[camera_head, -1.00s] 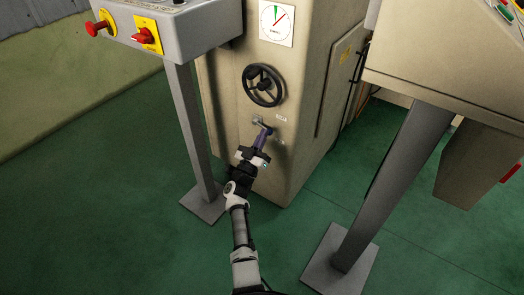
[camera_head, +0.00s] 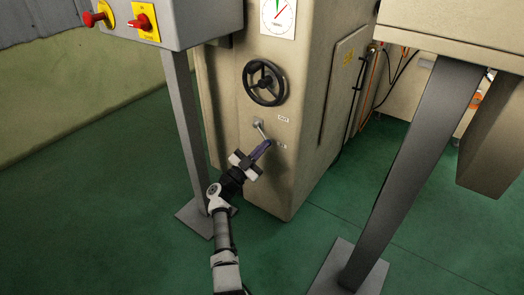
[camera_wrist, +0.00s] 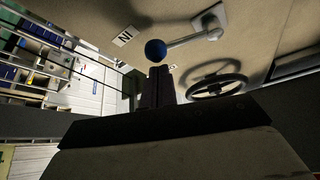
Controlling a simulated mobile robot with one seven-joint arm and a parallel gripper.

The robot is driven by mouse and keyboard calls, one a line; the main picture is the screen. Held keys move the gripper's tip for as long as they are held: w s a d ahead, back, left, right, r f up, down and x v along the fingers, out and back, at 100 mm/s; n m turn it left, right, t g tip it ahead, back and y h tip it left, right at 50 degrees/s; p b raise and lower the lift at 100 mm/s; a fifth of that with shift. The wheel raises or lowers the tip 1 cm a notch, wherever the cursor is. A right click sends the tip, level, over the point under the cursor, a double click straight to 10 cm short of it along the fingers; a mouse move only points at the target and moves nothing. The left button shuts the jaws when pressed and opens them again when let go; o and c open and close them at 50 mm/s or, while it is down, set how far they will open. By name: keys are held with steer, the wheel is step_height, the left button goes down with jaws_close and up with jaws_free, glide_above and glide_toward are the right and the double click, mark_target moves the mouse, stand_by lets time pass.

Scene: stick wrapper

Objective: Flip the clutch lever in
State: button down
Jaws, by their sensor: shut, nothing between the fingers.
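The clutch lever is a thin metal rod on the cream machine's front, below the handwheel, in the head view (camera_head: 260,130). In the wrist view its rod (camera_wrist: 187,39) runs from a pale mounting plate to a blue ball knob (camera_wrist: 155,50). In the head view the knob is hidden at my fingertips. My gripper (camera_head: 267,144) is shut and empty, pointing up and right at the lever's end. In the wrist view my fingertips (camera_wrist: 157,70) sit just below the knob; I cannot tell whether they touch it. A label reading "IN" (camera_wrist: 122,37) is beside the knob.
The black handwheel (camera_head: 264,82) is just above the lever. A grey post (camera_head: 185,135) under the control box (camera_head: 180,20) stands left of my arm. A second, wider post (camera_head: 405,165) stands at the right.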

step_height(320, 180, up, 20)
steer(key=p, duration=0.5)
steer(key=shift+p, duration=0.35)
